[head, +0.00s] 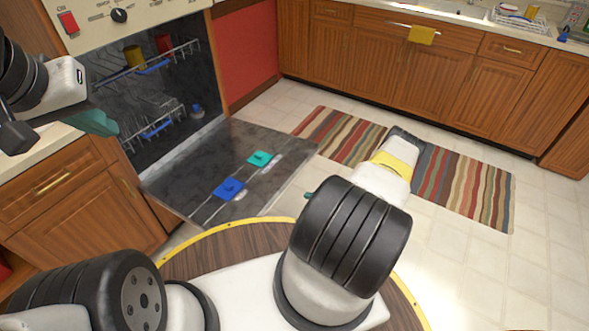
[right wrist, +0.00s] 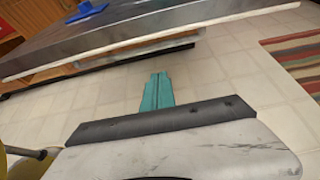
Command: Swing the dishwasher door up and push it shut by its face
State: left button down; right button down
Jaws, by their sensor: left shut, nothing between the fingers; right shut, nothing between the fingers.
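The dishwasher (head: 160,103) stands at the left of the head view with its dark interior exposed. Its door (head: 200,168) is folded down, roughly level, inner face up. In the right wrist view the door's pale-edged rim (right wrist: 150,50) crosses the top. In the head view the right gripper is mostly hidden behind my arm.
A blue piece (head: 229,188) and a teal piece (head: 260,158) are on the door's inner face. Racks (head: 155,70) inside hold a yellow cup (head: 133,55) and a red one (head: 165,43). A striped rug (head: 465,190) lies on the tiled floor, with cabinets (head: 445,80) behind.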

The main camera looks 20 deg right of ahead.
jog(key=w+a, duration=0.4)
jog(key=w, duration=0.2)
jog(key=shift+a+r, duration=0.25)
jog(key=shift+a, duration=0.15)
jog(key=shift+r, duration=0.1)
